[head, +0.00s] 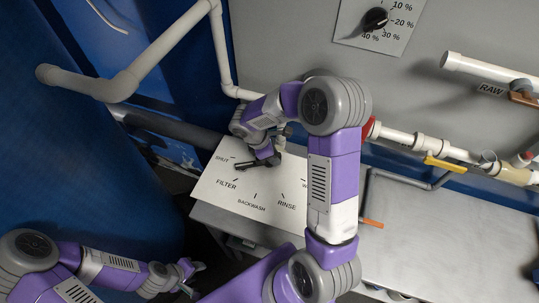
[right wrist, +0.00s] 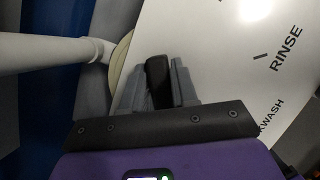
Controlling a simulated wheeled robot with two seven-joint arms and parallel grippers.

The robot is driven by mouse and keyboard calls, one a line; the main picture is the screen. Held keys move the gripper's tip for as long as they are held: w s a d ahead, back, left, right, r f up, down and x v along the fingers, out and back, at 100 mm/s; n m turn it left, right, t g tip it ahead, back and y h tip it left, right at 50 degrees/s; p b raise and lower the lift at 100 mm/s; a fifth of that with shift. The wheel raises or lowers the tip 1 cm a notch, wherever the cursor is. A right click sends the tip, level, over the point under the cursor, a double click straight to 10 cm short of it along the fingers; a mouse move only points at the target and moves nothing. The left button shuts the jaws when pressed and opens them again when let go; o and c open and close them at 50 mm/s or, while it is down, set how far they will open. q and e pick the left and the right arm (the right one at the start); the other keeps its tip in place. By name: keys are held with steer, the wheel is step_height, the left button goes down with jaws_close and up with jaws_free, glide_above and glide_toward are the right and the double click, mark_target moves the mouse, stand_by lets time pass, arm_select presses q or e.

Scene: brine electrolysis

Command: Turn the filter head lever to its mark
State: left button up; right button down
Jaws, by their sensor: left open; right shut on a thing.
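A white dial plate (head: 275,222) with the marks SHUT, FILTER, BACKWASH and RINSE lies on the grey bench; it also shows in the right wrist view (right wrist: 225,60). My right gripper (head: 275,147) is over the upper middle of this plate. In the right wrist view its two grey fingers (right wrist: 157,85) are shut on the black lever (right wrist: 158,75). My left gripper (head: 194,278) is open and empty, low at the left, away from the plate.
White pipes (head: 125,85) run at the upper left, and a pipe with valves (head: 440,150), marked RAW, runs along the right wall. A percent dial (head: 376,19) is on the back panel. The grey bench top (head: 430,235) at the right is mostly clear.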

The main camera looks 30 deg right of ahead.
steer(key=shift+w+n+t, duration=0.2)
steer(key=shift+n+t, duration=0.5)
steer(key=shift+n, duration=1)
steer(key=shift+w, duration=0.1)
steer(key=c, duration=1)
jaws_free()
steer(key=shift+o, duration=0.2)
steer(key=p+v, duration=0.1)
steer(key=v, duration=0.6)
steer(key=shift+a+r+p, duration=0.15)
steer(key=shift+r+p, duration=0.15)
